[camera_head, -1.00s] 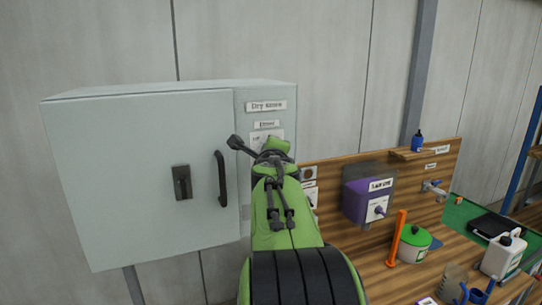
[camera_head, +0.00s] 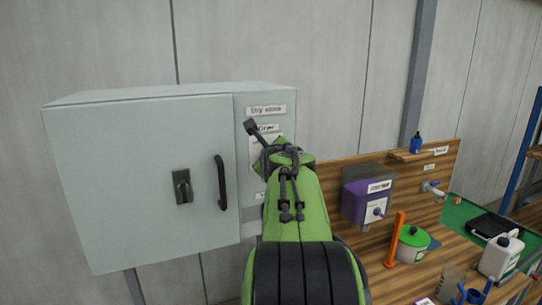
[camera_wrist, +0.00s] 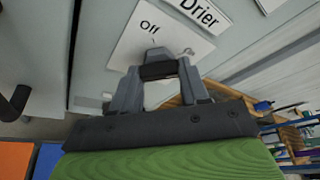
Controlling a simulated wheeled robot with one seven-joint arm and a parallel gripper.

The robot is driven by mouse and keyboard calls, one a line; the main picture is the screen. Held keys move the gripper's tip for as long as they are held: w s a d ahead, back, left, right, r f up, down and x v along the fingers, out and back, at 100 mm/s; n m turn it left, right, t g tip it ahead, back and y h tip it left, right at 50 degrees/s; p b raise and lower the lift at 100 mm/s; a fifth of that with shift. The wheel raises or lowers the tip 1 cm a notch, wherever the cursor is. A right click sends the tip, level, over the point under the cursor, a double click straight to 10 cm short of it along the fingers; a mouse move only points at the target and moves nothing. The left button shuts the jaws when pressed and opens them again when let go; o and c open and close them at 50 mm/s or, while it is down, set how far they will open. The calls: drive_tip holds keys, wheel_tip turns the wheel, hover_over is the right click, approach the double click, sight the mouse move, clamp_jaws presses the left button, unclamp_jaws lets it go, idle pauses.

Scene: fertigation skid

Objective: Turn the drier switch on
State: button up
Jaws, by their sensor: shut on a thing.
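The drier switch plate (camera_wrist: 127,46) is a white panel marked "Off" on the front of the pale grey cabinet (camera_head: 140,180). The "Drier" label (camera_wrist: 195,14) is above it in the wrist view and partly shows in the head view (camera_head: 268,127). My gripper (camera_wrist: 158,68) is at the plate, its two grey fingers closed on the switch. The switch's handle is mostly hidden by the fingers, so its exact position cannot be told.
The cabinet has a black door handle (camera_head: 221,182) and a latch (camera_head: 182,186) left of my arm. A wooden bench (camera_head: 380,280) to the right holds a green-lidded pot (camera_head: 412,243) and a white jug (camera_head: 499,257). A purple box (camera_head: 361,201) is on its back board.

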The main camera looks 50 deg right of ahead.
drive_tip(key=o, duration=1.1)
drive_tip(key=shift+c, duration=0.2)
drive_tip(key=b+v, duration=0.3)
drive_tip(key=v, duration=1.3)
drive_tip(key=shift+d+f, duration=0.1)
